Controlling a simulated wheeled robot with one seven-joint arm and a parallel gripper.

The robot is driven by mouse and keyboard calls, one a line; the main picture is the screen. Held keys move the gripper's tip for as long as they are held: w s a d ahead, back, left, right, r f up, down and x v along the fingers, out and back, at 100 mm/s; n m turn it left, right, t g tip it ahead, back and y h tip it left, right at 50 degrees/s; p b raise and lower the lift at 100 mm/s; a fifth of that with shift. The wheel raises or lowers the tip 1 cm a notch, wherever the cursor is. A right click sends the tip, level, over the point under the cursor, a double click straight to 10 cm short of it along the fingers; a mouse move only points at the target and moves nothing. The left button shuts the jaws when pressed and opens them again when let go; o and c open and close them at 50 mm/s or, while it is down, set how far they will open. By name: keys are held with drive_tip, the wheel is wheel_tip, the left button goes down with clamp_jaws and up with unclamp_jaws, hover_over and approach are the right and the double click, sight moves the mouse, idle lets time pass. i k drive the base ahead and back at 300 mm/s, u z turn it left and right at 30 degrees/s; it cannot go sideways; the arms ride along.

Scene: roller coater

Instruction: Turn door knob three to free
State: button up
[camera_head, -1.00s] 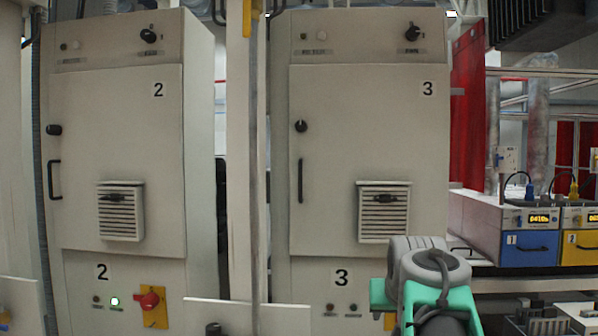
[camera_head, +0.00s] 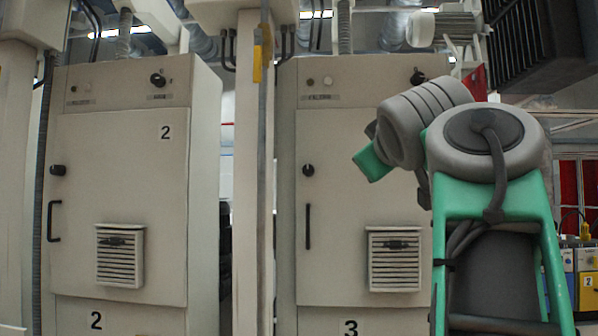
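Cabinet three (camera_head: 350,215) is a tall beige cabinet right of centre, with a closed door. Its black door knob (camera_head: 308,170) is at the door's left edge, above a vertical black handle (camera_head: 308,226). The "3" on its lower panel shows at the bottom edge; the upper right of the door is hidden behind my arm. My grey and green arm rises at the right, in front of the cabinet. My gripper's fingers cannot be made out; the arm's end points left and stays to the right of the knob. Nothing touches the knob.
Cabinet two (camera_head: 120,215) stands at the left with a similar knob (camera_head: 58,170) and handle. A beige post (camera_head: 247,200) with a pipe stands between the cabinets. A vent (camera_head: 394,260) juts from door three. A dark finned unit (camera_head: 535,60) hangs at the upper right.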

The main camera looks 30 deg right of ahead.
sight(308, 170)
drive_tip(key=i, duration=0.9)
drive_tip(key=z, duration=0.05)
